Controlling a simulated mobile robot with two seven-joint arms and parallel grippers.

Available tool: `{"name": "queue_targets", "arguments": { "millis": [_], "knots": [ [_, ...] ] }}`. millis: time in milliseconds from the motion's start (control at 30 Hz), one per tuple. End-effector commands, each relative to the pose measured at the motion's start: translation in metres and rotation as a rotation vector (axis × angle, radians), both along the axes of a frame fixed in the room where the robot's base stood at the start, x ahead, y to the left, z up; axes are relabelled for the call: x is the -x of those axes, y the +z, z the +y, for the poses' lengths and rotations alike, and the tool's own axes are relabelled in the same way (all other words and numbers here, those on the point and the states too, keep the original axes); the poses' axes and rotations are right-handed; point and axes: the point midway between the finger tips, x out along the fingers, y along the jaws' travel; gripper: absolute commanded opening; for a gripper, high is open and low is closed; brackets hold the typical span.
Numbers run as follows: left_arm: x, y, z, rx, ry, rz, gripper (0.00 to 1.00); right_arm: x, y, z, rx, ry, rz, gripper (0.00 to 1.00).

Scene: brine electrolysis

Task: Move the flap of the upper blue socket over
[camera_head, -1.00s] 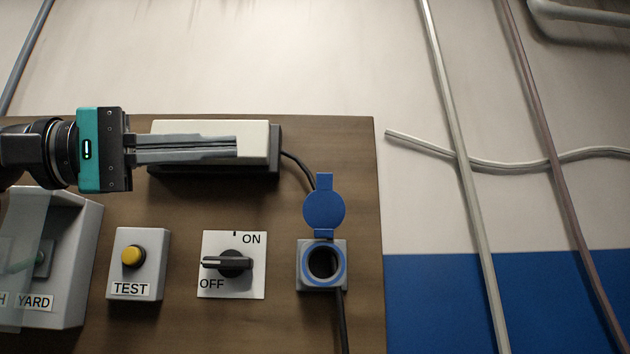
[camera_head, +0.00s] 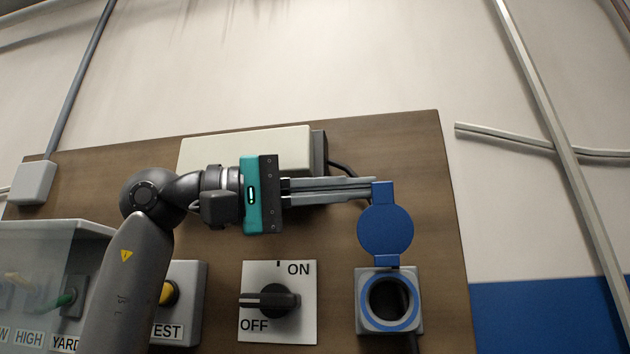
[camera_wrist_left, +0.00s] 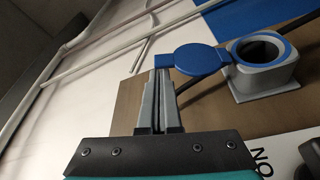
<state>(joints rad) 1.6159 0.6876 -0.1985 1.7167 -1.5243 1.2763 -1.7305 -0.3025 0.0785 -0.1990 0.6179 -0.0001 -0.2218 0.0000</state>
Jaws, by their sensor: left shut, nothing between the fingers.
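The upper blue socket (camera_head: 361,305) is a grey box with a blue ring around a dark round opening. Its blue flap (camera_head: 386,226) stands open above the ring, hinged at the socket's top edge, with a tab at its upper end. My left gripper (camera_head: 374,187) is shut and empty, with its fingertips at the flap's tab. In the left wrist view the fingertips (camera_wrist_left: 160,72) meet the tab of the flap (camera_wrist_left: 202,58), and the socket (camera_wrist_left: 262,84) is to the right. I cannot tell whether they touch. My right gripper is not in view.
The wooden board (camera_head: 440,230) carries an ON/OFF rotary switch (camera_head: 278,300) left of the socket and a cream box (camera_head: 240,148) behind my gripper. A yellow TEST button (camera_head: 168,292) is partly hidden by my arm. Pipes (camera_head: 560,130) run on the wall at right.

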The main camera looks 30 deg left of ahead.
Motion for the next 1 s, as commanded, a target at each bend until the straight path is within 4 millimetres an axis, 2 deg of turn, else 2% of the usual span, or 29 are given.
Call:
{"name": "queue_targets", "arguments": {
  "millis": [133,667,1000],
  "knots": [
    [-0.006,0.001,-0.009,0.000,-0.001,0.000,0.00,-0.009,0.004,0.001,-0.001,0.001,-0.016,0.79],
    [-0.006,0.000,-0.011,-0.004,0.000,-0.014,0.00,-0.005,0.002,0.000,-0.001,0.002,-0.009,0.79],
    [0.007,-0.007,-0.014,-0.051,0.002,-0.178,0.00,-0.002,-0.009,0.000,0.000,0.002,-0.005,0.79]
  ]
}}
